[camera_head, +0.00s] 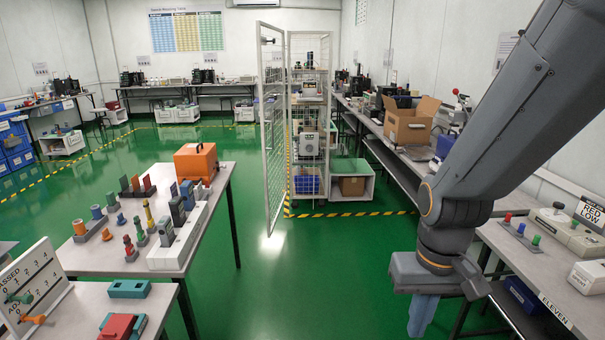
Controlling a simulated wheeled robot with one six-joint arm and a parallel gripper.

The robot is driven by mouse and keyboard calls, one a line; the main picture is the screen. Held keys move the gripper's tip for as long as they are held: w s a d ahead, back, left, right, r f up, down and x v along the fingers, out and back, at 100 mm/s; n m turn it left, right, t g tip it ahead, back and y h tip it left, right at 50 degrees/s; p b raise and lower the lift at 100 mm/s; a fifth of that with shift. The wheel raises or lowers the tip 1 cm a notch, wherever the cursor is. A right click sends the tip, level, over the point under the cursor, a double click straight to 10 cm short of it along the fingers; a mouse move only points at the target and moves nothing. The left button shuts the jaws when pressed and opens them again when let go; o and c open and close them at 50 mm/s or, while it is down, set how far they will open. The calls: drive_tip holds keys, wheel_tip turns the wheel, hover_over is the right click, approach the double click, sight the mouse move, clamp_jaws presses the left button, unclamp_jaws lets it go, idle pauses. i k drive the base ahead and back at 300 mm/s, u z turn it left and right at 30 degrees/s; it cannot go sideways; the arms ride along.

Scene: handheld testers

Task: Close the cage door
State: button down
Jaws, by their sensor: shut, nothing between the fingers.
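The cage (326,95) is a white wire-mesh enclosure standing at the middle back, with shelves of equipment inside. Its door (271,130) is a tall white mesh panel. The door stands open, swung out toward me and to the left of the cage front. My gripper (421,318) hangs at the lower right, pointing down, well in front of and to the right of the door and touching neither it nor the cage. It is shut and empty; its fingertips are near the bottom of the picture.
A table with an orange case (196,162) and handheld testers stands left of the door. A bench (540,275) runs along the right. Yellow-black floor tape (350,214) lies before the cage. Green floor (300,280) is clear between table and bench.

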sight(259, 24)
drive_tip(key=i, duration=2.05)
drive_tip(key=u, duration=0.75)
drive_tip(key=i, duration=1.15)
